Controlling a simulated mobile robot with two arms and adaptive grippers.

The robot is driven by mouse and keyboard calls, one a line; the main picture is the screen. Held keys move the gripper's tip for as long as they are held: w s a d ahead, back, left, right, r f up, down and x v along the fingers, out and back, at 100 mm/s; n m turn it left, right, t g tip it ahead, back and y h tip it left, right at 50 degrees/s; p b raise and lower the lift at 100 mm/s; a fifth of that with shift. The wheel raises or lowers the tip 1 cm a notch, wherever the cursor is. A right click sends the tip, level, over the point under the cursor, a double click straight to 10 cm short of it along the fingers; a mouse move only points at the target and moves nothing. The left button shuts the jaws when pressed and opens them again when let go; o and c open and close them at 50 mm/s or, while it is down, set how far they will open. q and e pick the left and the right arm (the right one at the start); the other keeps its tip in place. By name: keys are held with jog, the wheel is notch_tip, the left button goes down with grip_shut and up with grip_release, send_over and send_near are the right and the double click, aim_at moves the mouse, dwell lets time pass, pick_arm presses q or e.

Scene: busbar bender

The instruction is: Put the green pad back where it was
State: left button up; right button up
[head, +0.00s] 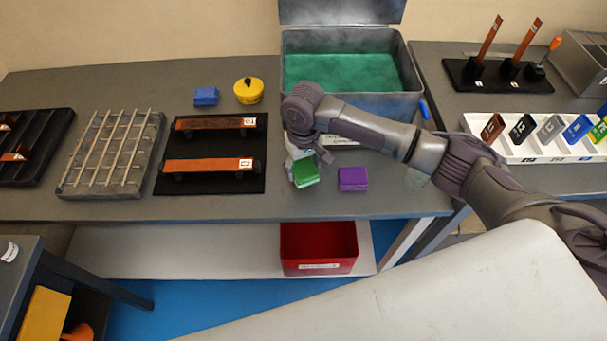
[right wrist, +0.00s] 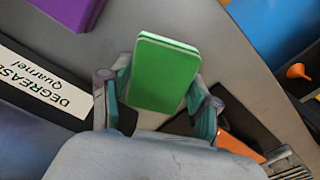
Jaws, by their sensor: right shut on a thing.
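The green pad (head: 306,173) is in my right gripper (head: 308,163), above the front part of the table, just left of the purple pad (head: 353,178). In the right wrist view the green pad (right wrist: 162,73) sits between the two fingers of my right gripper (right wrist: 160,105), which is shut on it. I cannot tell from the head view whether the pad touches the table. The purple pad also shows at the top of the right wrist view (right wrist: 72,8). A blue pad (head: 206,96) lies further back on the left. My left gripper is not in view.
A metal tank with green liquid (head: 345,72) stands behind my right gripper, with a white label in front. A yellow pot (head: 249,91) is left of it. A black board with copper bars (head: 210,188) and a wire rack (head: 112,190) lie left. A red bin (head: 318,250) is below.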

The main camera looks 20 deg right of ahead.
aim_at(303, 177)
jog(key=shift+f+p, duration=0.3)
jog(key=shift+f, duration=1.7)
jog(key=shift+f, duration=0.1)
jog(key=o, duration=1)
notch_tip(303, 177, up, 12)
jog(key=shift+r+b, duration=0.15)
jog(key=shift+b, duration=0.5)
